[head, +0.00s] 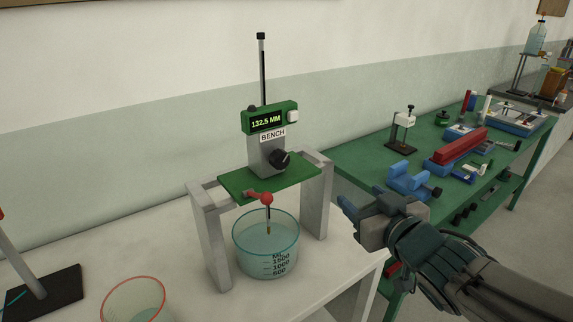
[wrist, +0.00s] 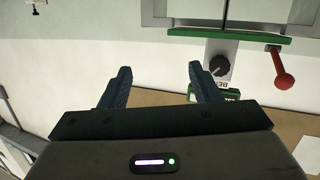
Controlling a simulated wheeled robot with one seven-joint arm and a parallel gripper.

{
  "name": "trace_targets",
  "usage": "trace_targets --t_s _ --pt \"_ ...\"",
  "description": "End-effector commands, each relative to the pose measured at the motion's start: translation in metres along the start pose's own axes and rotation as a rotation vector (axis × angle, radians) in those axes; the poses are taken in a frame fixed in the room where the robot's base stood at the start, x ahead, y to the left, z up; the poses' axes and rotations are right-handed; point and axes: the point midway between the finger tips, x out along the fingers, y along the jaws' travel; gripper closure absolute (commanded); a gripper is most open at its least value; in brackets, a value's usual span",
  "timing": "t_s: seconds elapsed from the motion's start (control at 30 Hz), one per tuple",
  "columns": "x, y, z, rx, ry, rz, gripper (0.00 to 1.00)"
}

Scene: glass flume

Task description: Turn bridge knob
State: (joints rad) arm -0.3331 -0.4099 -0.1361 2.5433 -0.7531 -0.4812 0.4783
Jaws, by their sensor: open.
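The bridge (head: 297,177) is a green plate on grey legs, carrying a grey block labelled BENCH and a green display (head: 269,118) reading 132.5 MM. The black bridge knob (head: 280,159) is on the block's front face. In the wrist view the knob (wrist: 219,65) appears upside down, just right of the right fingertip. My gripper (head: 360,207) is right of the bridge, lower than the knob and apart from it. In the wrist view its blue fingers (wrist: 156,75) are spread, with nothing between them.
A red ball-ended lever (head: 266,198) sticks out at the plate's front edge, above a glass beaker (head: 266,245) of liquid. A red-rimmed beaker (head: 135,302) stands front left. A green table (head: 350,155) with blue and red tools lies to the right.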

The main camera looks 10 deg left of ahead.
Motion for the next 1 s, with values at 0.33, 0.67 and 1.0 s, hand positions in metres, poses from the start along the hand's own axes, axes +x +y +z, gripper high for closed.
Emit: trace_targets --t_s 0.33,0.67,1.0 --pt "-0.004 -0.067 -0.029 -0.014 0.196 -0.295 0.43" --pt "0.016 -0.075 -0.038 -0.012 0.197 -0.305 0.43" --pt "0.046 -0.084 -0.045 -0.012 0.196 -0.303 0.43"
